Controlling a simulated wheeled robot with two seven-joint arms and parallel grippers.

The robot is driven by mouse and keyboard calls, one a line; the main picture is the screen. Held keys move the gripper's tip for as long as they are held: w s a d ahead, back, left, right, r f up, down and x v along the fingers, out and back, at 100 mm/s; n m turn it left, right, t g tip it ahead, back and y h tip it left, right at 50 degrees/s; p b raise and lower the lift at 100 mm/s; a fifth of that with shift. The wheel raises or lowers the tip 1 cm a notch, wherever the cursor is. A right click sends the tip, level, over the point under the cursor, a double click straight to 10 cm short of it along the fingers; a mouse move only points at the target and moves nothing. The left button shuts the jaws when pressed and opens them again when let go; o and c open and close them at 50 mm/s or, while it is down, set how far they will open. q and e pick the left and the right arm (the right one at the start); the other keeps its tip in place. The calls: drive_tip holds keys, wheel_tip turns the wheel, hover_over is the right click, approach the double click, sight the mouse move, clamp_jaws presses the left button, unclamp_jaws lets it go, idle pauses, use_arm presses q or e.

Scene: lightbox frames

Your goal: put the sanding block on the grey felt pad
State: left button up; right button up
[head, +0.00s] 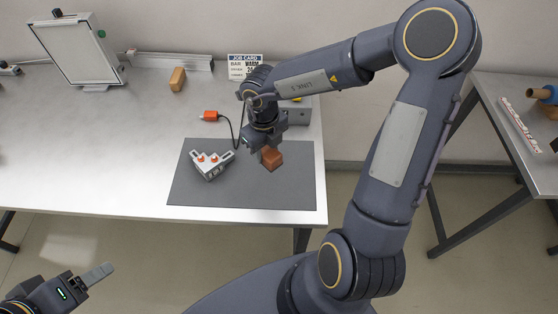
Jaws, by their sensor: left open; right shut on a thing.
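The grey felt pad (240,195) lies at the right front of the metal table. My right gripper (268,146) is shut on a reddish-brown block, which looks like the sanding block (272,159). The block is tilted in view, over the right-hand part of the pad; I cannot tell whether its underside touches the pad. The gripper hides its upper side. My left gripper (97,275) is open and empty, at the lower left, in front of the table and far from the block.
A tan block (177,79), a white framed panel (75,50) and a job card (243,68) stand further back. The table's left is mostly clear.

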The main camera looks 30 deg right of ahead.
drive_tip(key=d+f, duration=0.2)
drive_tip(key=f, duration=0.1)
drive_tip(key=d+f, duration=0.1)
drive_tip(key=f, duration=0.1)
drive_tip(key=shift+s+d, duration=0.35)
drive_tip(key=f, duration=0.3)
drive_tip(key=shift+d+f+b, duration=0.25)
drive_tip(key=shift+f+b, duration=0.1)
drive_tip(key=shift+b, duration=0.05)
drive_tip(key=shift+r, duration=0.1)
drive_tip(key=o, duration=0.9)
